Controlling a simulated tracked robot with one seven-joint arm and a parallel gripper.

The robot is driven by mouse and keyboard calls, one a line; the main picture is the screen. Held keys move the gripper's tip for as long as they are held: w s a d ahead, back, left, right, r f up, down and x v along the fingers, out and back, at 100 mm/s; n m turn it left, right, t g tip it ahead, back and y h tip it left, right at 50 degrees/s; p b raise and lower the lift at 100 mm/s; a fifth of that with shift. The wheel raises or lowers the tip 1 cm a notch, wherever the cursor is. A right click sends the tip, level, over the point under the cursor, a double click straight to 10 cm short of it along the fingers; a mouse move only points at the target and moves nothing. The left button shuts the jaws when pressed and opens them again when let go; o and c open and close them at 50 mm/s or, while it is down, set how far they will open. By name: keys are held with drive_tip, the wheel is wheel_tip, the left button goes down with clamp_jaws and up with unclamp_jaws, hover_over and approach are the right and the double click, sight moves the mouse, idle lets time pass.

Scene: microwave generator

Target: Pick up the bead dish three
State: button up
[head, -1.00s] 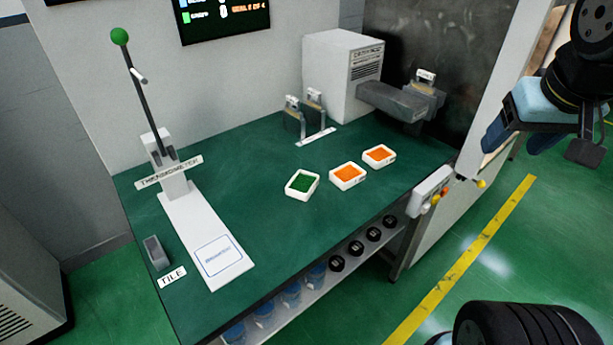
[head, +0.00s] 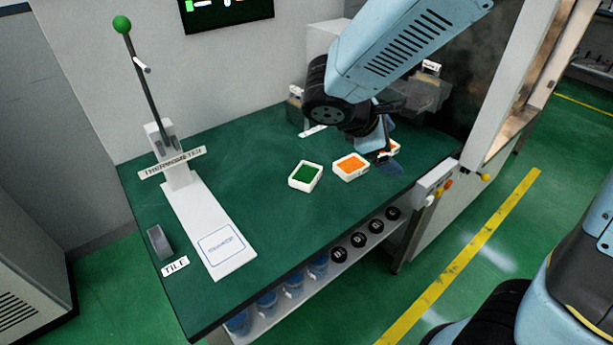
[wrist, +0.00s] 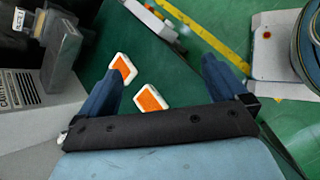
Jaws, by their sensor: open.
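Three small white square dishes stand in a row on the green bench. The right dish (head: 391,147) also holds orange and is partly hidden behind my gripper (head: 385,158). I cannot read which dish is number three. My gripper is open and empty, above the right end of the row. The wrist view shows two orange dishes, an upper one (wrist: 123,68) and a lower one (wrist: 150,98), between the spread blue fingers (wrist: 160,80).
A white thermometer stand (head: 180,180) with a tilted rod is on the left of the bench (head: 260,220). A grey block (head: 159,243) sits beside the tile label. A white box machine (head: 325,45) is at the back. A knob panel (head: 436,186) is at the right front edge.

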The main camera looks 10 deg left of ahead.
drive_tip(key=s+a+f+n+t, duration=0.1)
drive_tip(key=a+f+n+t, duration=0.45)
drive_tip(key=a, duration=0.75)
drive_tip(key=n+t+y, duration=0.2)
drive_tip(key=n+y, duration=0.1)
drive_tip(key=n, duration=0.6)
approach(303, 175)
drive_tip(key=v, duration=0.3)
drive_tip(key=shift+d+r+m, duration=0.15)
drive_tip(key=shift+d+m, duration=0.1)
drive_tip(key=shift+w+a, duration=0.1)
drive_tip(key=shift+a, duration=0.05)
drive_tip(key=shift+y, duration=0.3)
drive_tip(key=x, duration=0.8)
drive_tip(key=shift+d+x, duration=0.1)
drive_tip(key=shift+x, duration=1.3)
drive_tip(key=shift+d+x, duration=0.15)
drive_tip(key=shift+x, duration=1.25)
drive_tip(key=c, duration=1.1)
